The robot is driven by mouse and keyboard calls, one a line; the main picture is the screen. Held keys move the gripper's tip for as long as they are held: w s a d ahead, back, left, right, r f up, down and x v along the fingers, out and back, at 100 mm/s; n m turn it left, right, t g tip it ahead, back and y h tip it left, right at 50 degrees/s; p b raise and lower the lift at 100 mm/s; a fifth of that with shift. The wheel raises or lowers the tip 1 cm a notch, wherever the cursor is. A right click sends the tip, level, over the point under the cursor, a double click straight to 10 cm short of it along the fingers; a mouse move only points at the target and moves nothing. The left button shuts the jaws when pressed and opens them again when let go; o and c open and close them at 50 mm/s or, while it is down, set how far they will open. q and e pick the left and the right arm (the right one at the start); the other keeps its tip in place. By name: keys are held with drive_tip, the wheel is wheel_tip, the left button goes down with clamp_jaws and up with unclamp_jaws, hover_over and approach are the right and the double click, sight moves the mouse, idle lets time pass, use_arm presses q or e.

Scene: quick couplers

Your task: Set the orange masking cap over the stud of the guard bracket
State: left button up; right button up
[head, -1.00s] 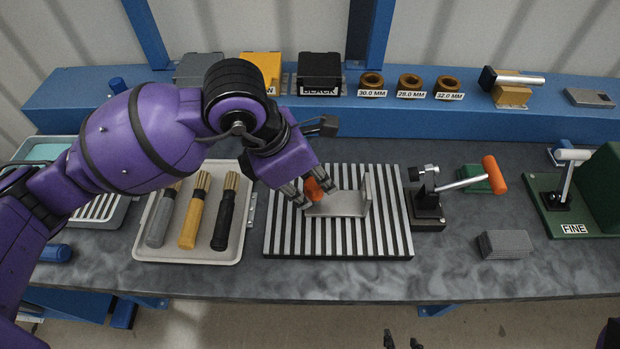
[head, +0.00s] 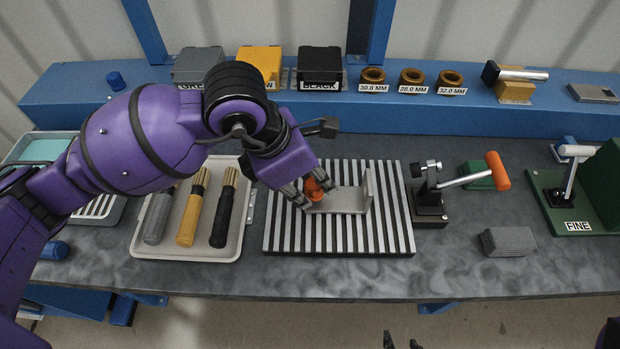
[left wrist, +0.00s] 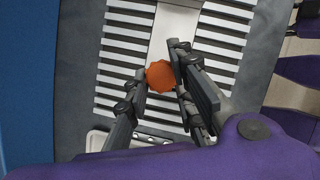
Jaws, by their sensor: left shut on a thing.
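The orange masking cap (head: 316,190) is between the fingers of my left gripper (head: 308,193), which is shut on it. The cap is at the left end of the grey guard bracket (head: 340,201), a flat plate with an upright wall on its right. In the left wrist view the cap (left wrist: 160,75) shows between the fingertips (left wrist: 158,80), over the end of the bracket plate (left wrist: 174,35). The stud is not visible, and I cannot tell whether the cap touches it. My right gripper (head: 402,342) shows only its fingertips, apart and empty, at the bottom edge.
The bracket lies on a striped slatted mat (head: 290,245). A tray (head: 190,250) with several brush-like tools is on the left. A toggle clamp (head: 430,200) with an orange handle is close on the right, and a grey block (head: 508,242) lies beyond it.

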drive_tip(key=shift+s, duration=0.1)
use_arm(q)
drive_tip(key=shift+f+b, duration=0.35)
drive_tip(key=shift+f, duration=0.3)
use_arm(e)
drive_tip(key=shift+s+d+f, duration=0.1)
drive_tip(key=shift+s+f, duration=0.5)
drive_tip(key=shift+s, duration=0.2)
use_arm(q)
drive_tip(key=o, duration=1)
drive_tip(key=shift+o, duration=0.7)
drive_tip(key=o, duration=0.4)
use_arm(e)
drive_tip(key=shift+w+r, duration=0.1)
drive_tip(key=shift+w, duration=0.4)
drive_tip(key=shift+s, duration=0.1)
